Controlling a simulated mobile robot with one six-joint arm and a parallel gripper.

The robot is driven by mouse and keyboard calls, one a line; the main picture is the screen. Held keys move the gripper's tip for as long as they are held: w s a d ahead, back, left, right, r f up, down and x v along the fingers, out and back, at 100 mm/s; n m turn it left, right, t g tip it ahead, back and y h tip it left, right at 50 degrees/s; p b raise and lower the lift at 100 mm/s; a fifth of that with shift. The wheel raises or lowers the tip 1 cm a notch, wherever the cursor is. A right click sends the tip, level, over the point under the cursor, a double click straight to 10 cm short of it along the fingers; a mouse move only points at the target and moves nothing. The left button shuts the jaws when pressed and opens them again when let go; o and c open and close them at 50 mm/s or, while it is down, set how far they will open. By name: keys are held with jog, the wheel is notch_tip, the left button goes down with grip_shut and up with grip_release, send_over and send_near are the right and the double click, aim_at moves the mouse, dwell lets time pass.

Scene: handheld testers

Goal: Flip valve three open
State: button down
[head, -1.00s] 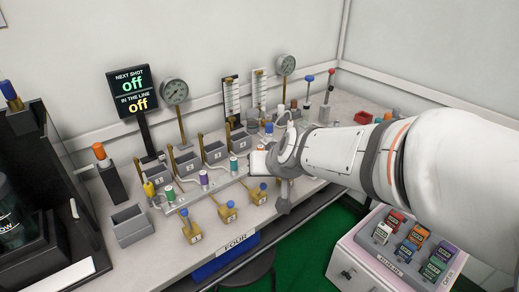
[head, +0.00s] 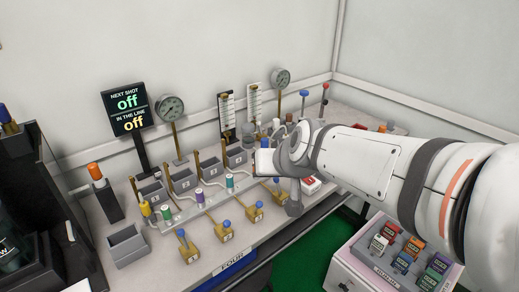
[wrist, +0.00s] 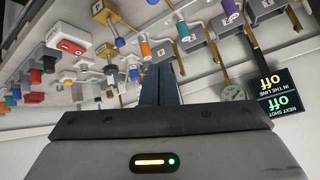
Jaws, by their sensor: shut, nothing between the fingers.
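Several brass valves with blue knobs stand in a row along the bench front in the head view. Counting from the left, the third valve (head: 254,213) stands left of my gripper; its number is too small to read surely. The fourth valve (head: 280,190) is closest to my wrist. My gripper (wrist: 160,85) is shut and empty, with its dark fingers together in the wrist view. In the head view my wrist hangs above the bench, right of and behind the third valve, and hides its fingertips. A brass valve with a blue knob (wrist: 120,42) shows left of the fingers in the wrist view.
A sign (head: 127,112) reads "off" twice. Coloured vials, grey bins (head: 127,245), a gauge (head: 170,108) and tubes crowd the bench behind the valves. A red-and-white box (head: 311,185) sits right of the valves. A pink cabinet (head: 375,262) with coloured testers stands at lower right.

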jog(key=shift+v, duration=1.4)
jog(key=shift+s+d, duration=0.1)
jog(key=s+d+r+g+h+p, duration=0.2)
jog(key=s+d+p, duration=0.3)
jog(key=p, duration=0.3)
jog(key=s+d+r+m+g+h+p, duration=0.1)
jog(key=s+d+r+g+p, duration=0.2)
jog(key=s+d+r+p, duration=0.2)
jog(key=s+p, duration=0.2)
jog(key=p, duration=0.2)
jog(key=shift+s+r+m+h, duration=0.2)
jog(key=shift+r+m+h, duration=0.1)
jog(key=shift+h, duration=0.1)
